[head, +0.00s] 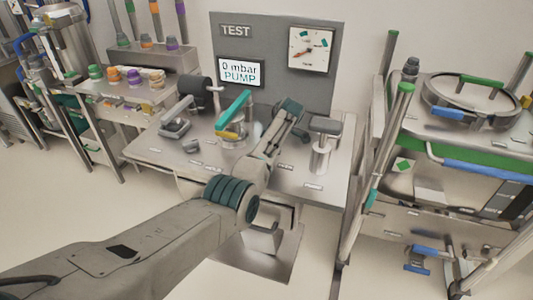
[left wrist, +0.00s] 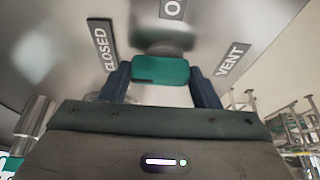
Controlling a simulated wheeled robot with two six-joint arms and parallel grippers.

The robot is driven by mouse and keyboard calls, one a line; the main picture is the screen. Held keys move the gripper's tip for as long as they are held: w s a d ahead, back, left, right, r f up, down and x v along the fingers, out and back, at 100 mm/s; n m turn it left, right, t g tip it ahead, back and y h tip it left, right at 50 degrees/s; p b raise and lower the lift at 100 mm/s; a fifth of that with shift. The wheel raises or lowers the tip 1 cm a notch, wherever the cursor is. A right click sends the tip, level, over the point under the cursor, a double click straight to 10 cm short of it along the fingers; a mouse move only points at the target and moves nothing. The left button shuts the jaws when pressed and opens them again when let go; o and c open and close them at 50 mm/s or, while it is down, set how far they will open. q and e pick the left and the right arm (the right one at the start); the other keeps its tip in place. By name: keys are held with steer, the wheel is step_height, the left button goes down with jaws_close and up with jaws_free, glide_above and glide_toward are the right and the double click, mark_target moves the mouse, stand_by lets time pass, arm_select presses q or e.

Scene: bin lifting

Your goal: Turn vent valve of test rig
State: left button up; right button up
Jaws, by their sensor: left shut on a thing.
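In the left wrist view, my left gripper (left wrist: 162,88) is shut on a teal valve handle (left wrist: 160,69), its dark fingers on either side of it. A CLOSED label (left wrist: 103,45) lies to the left of the handle and a VENT label (left wrist: 232,63) to the right. Another label (left wrist: 173,8), showing an O, is cut off at the top. In the head view, my left arm reaches over the test rig (head: 150,150); its fingertips are not clear there. A bright teal lever (head: 235,107) stands on the rig; I cannot tell whether it is the held handle. My right gripper is not seen.
A post (head: 320,150) stands right of my arm. Racks flank the rig; the right one holds a round lidded vessel (head: 478,97).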

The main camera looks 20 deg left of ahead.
arm_select(q)
steer(key=o, duration=1)
